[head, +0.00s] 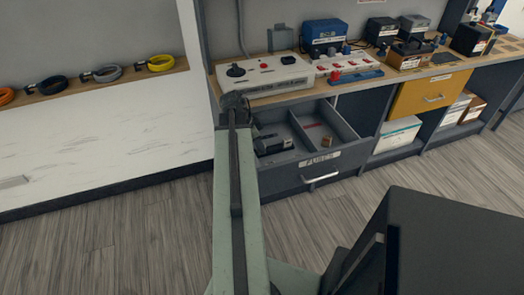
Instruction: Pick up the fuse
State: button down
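A small orange-brown piece (327,141), likely the fuse, lies in the right compartment of an open grey drawer (320,172). The drawer's front label seems to read "FUSES". My pale green arm reaches up the picture to a dark joint left of the drawer. A dark object with a grey part (273,145) sits in the left compartment, just right of my arm. I cannot tell whether it is my gripper or a loose item. It is apart from the brown piece. No gripper fingers can be made out clearly.
A wooden counter above the drawer holds a white control box (262,76), a red-switched strip (345,66) and a blue device (325,35). A yellow drawer (428,94) is at right. A white panel (100,135) with rings above stands left. Floor in front is clear.

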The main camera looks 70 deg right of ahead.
notch_tip(320, 180, up, 10)
jog(key=p, duration=1)
jog(key=shift+r, duration=0.15)
